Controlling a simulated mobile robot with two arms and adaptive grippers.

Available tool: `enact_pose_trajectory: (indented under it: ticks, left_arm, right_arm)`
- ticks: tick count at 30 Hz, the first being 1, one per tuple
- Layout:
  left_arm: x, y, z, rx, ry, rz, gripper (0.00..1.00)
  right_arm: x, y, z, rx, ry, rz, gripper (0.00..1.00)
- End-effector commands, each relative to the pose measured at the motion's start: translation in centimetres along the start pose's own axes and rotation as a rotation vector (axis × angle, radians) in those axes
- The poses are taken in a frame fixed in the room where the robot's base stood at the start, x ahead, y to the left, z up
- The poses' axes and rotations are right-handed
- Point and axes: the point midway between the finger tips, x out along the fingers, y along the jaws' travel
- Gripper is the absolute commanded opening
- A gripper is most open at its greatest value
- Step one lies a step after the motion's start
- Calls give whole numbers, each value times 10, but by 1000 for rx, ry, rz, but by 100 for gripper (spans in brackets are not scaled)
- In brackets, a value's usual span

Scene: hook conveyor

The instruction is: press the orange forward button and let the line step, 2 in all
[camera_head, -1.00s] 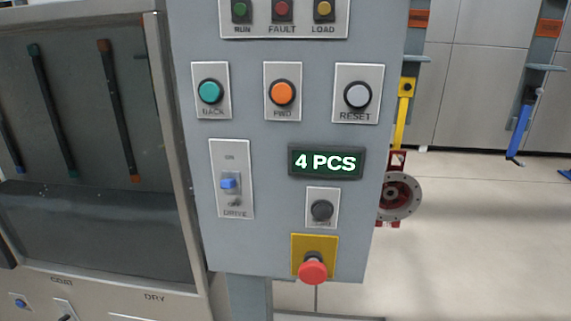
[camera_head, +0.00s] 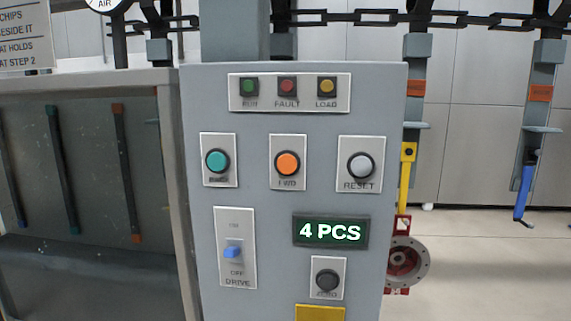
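The orange FWD button (camera_head: 287,163) sits on a pale plate in the middle of the grey control panel (camera_head: 265,210). The teal BACK button (camera_head: 217,161) is to its left and the grey RESET button (camera_head: 360,166) to its right. The display (camera_head: 331,231) below reads "4 PCS". The blue DRIVE switch (camera_head: 232,252) sits between its ON and OFF labels; I cannot tell its position for sure. The line shows as a dark chain (camera_head: 370,17) with hangers behind the panel. Neither of my grippers is in view.
The RUN, FAULT and LOAD lamps (camera_head: 287,87) look dim. A dark button (camera_head: 327,280) and a yellow plate (camera_head: 320,313) are low on the panel. A red flanged part (camera_head: 404,262) and a blue part (camera_head: 523,192) hang at the right. A glass-fronted cabinet (camera_head: 85,170) stands left.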

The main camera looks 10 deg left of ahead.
Motion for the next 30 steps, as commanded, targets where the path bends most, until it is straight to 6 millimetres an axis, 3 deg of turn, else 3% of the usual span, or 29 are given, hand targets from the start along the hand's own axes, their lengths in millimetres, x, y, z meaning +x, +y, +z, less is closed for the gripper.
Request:
enact_pose_trajectory:
  ticks: [14,30]
  left_arm:
    - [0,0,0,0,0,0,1]
    - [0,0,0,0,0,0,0]
  right_arm:
    - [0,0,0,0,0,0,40]
    - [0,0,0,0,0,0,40]
